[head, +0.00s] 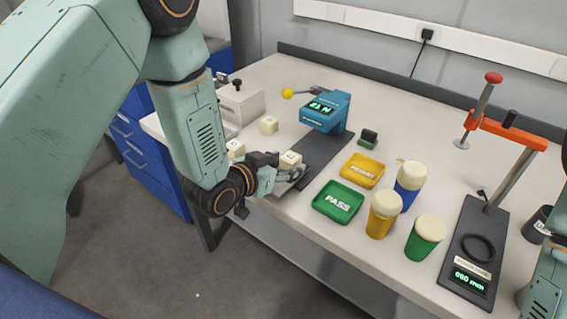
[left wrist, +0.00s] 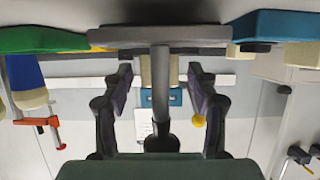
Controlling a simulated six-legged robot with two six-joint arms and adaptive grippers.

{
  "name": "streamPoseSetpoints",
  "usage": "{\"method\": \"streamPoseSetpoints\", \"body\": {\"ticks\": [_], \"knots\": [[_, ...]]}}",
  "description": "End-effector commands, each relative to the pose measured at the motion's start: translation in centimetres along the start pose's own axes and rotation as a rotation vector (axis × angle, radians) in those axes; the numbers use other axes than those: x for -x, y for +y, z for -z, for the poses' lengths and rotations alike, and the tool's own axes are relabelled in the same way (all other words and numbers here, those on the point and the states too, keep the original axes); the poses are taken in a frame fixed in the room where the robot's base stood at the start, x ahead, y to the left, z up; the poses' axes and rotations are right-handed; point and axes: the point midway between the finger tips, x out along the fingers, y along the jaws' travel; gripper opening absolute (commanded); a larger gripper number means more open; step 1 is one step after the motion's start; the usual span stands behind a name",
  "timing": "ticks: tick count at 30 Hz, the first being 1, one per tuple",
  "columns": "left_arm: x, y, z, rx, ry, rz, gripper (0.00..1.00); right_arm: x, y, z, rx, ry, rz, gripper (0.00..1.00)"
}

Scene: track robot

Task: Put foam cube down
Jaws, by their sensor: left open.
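A cream foam cube (head: 290,159) with a dark mark on top sits at the front end of the dark plate (head: 324,154) of the blue tester. My left gripper (head: 287,174) is at this cube, its fingers low beside it. In the left wrist view, which looks upside down, the open fingers (left wrist: 160,70) stand on either side of a cream block (left wrist: 146,70), with gaps visible. A grey post hides the block's middle, and whether it touches the plate is unclear. My right arm shows at the right edge; its gripper is out of view.
A green PASS tray (head: 338,212), a yellow tray (head: 376,174), several cups and a gauge stand (head: 472,240) lie to the right.

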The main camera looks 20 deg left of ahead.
Motion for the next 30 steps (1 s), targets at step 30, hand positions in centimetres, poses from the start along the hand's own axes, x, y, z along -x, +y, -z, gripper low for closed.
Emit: {"method": "streamPoseSetpoints", "body": {"ticks": [30], "knots": [[8.1,0.3,-0.6,0.013,-0.045,0.002,0.59,1.0,0.0,0.0,0.0,0.0,0.0,0.4]]}}
